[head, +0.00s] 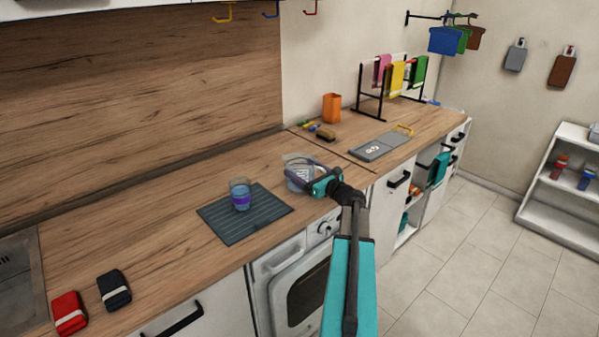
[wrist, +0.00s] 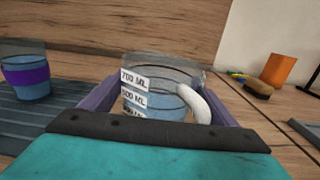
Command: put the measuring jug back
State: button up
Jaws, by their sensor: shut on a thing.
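The measuring jug (head: 299,170) is clear with white volume labels, a white handle and bluish contents. It is upright at the counter's front part, right of the dark ribbed mat. In the wrist view the jug (wrist: 150,92) sits between the two purple fingers of my gripper (wrist: 165,105), its handle towards the right finger. My gripper (head: 318,178) is shut on the jug in the head view. I cannot tell whether the jug's base touches the counter.
A cup with a purple band (head: 240,194) stands on the dark ribbed mat (head: 263,223). An orange container (head: 331,107), a brush (head: 325,133) and a grey board (head: 378,147) are to the right. Red (head: 69,312) and black (head: 114,289) items lie front left. The counter behind the mat is clear.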

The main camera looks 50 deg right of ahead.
jog(key=shift+f, duration=0.1)
jog(key=o, duration=1.8)
jog(key=shift+o, duration=0.2)
jog(key=shift+s, duration=0.7)
jog(key=s+b, duration=0.1)
jog(key=s, duration=0.6)
jog(key=s+a+b, duration=0.1)
jog(key=s, duration=0.2)
jog(key=shift+s+b, duration=0.3)
jog(key=shift+s, duration=0.05)
